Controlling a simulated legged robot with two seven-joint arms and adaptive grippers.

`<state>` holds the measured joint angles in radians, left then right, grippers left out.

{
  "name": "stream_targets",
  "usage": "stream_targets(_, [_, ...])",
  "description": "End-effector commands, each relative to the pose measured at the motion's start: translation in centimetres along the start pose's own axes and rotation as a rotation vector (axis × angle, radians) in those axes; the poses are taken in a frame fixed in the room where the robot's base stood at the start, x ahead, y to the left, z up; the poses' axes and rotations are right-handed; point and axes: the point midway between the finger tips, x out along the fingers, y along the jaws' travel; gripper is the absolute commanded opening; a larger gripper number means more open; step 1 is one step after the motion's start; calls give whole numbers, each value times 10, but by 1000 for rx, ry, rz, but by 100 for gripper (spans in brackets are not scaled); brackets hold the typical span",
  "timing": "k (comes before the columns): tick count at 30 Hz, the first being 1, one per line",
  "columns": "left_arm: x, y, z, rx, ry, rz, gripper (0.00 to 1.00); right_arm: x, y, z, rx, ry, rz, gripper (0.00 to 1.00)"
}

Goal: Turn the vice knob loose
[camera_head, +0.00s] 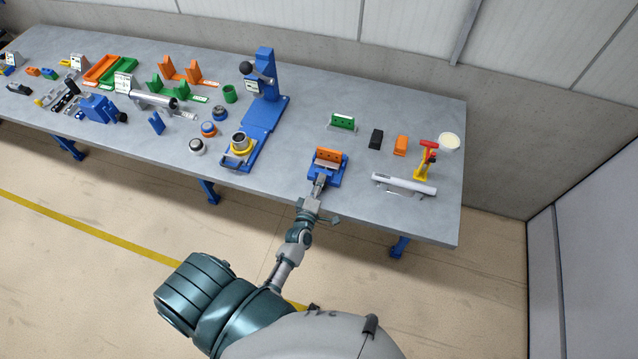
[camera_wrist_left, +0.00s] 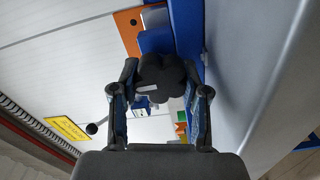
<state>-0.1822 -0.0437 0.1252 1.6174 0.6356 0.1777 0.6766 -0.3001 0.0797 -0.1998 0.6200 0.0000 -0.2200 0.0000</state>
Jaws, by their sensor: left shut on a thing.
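The small blue vice (camera_head: 338,178) stands at the front edge of the table in the head view, with an orange block (camera_head: 328,154) in its jaws. My left gripper (camera_head: 319,184) reaches the front of the vice from below. In the left wrist view the dark, lobed vice knob (camera_wrist_left: 161,78) sits between the fingertips of my left gripper (camera_wrist_left: 160,95), which is shut on it. The blue vice body (camera_wrist_left: 186,35) and the orange block (camera_wrist_left: 127,30) show behind the knob. The knob is hidden in the head view by the gripper. My right gripper is in neither view.
The grey table (camera_head: 280,190) has free room left and right of the vice.

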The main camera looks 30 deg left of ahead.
Motion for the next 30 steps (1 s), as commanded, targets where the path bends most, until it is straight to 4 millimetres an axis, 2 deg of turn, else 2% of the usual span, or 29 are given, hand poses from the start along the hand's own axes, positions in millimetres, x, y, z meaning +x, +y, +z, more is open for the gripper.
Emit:
stream_targets(1, [-2, -6, 3, -1, -8, -13, 10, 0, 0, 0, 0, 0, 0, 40])
stream_targets(6, [-2, -6, 3, -1, -8, -13, 10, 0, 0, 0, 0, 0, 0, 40])
stream_targets(7, [-2, -6, 3, -1, -8, -13, 50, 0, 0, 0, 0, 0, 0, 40])
stream_targets(9, [-2, -6, 3, 0, -7, -13, 68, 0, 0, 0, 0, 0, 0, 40])
stream_targets(10, [-2, -5, 2, 0, -7, -12, 71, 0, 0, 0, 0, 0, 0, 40])
stream_targets(21, [-7, -5, 2, 1, -5, -10, 71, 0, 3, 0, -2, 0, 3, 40])
stream_targets(26, [-33, -6, 2, 1, -6, -12, 71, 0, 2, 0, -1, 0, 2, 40])
stream_targets(30, [-66, -6, 2, 2, -7, -13, 71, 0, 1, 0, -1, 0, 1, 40])
